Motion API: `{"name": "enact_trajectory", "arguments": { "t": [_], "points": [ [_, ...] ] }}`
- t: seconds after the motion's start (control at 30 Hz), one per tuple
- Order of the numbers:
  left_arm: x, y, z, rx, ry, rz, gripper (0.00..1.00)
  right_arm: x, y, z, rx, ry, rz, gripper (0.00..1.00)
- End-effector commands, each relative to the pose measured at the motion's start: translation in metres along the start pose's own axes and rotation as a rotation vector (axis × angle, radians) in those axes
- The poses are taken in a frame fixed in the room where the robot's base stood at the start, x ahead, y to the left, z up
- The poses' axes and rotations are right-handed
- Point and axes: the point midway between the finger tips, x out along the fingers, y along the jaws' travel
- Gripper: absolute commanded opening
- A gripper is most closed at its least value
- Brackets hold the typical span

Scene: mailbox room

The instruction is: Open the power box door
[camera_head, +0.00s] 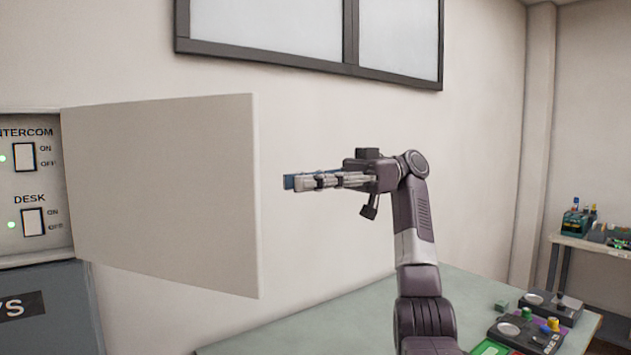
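The power box (30,240) is at the left edge of the head view, partly cut off. Its face shows switches labelled INTERCOM and DESK. The beige power box door (160,195) stands swung out from the box, hinged on the box's right side. My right gripper (290,182) is to the right of the door's free edge and points left, with a gap in the picture between them. Its fingers are seen edge-on, so their opening cannot be told. It holds nothing that I can make out. My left gripper is out of view.
A green-topped table (330,320) stands below my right arm, with control boxes (525,330) at its right end. A second table (590,245) with electronics is at the far right. A dark-framed window (310,35) is above. The wall between is clear.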

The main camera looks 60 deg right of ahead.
Motion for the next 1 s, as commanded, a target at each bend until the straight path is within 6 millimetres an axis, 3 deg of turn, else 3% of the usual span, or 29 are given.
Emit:
{"name": "enact_trajectory", "arguments": {
  "t": [0.4, 1.0],
  "points": [
    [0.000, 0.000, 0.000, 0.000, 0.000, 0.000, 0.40, -0.023, 0.000, 0.000, 0.000, -0.001, 0.000, 0.15],
    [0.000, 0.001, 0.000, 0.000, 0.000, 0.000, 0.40, -0.025, 0.000, 0.000, 0.000, 0.001, 0.001, 0.15]
  ]
}}
